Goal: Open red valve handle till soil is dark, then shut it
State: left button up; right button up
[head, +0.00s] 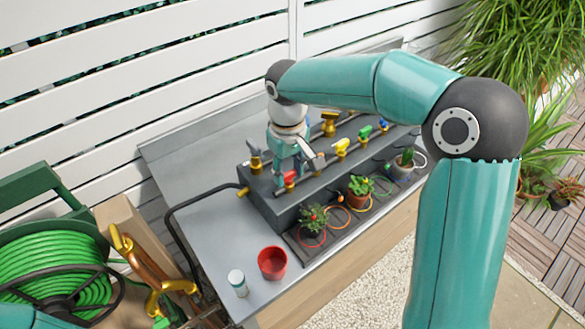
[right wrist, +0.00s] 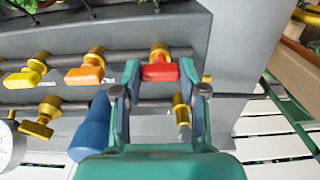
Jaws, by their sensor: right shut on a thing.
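The red valve handle (head: 290,179) sits on the lower pipe at the front of the grey stepped box, nearest its left end. In the right wrist view the red handle (right wrist: 160,72) lies between the two fingers of my right gripper (right wrist: 160,75). The gripper (head: 288,172) is shut on it from above. My left gripper is not in view.
Orange (right wrist: 85,75), yellow (head: 341,147) and green (head: 365,132) handles follow along the pipe. A red cup (head: 272,263) and a white canister (head: 237,283) stand on the bench at front left. A green hose reel (head: 60,270) stands at the left.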

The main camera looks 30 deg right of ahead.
aim_at(288, 172)
jog(key=shift+w+r, duration=0.2)
jog(key=shift+w, duration=0.05)
jog(key=o, duration=1.1)
jog(key=shift+f, duration=0.15)
jog(key=shift+o, duration=0.2)
notch_tip(288, 172, up, 12)
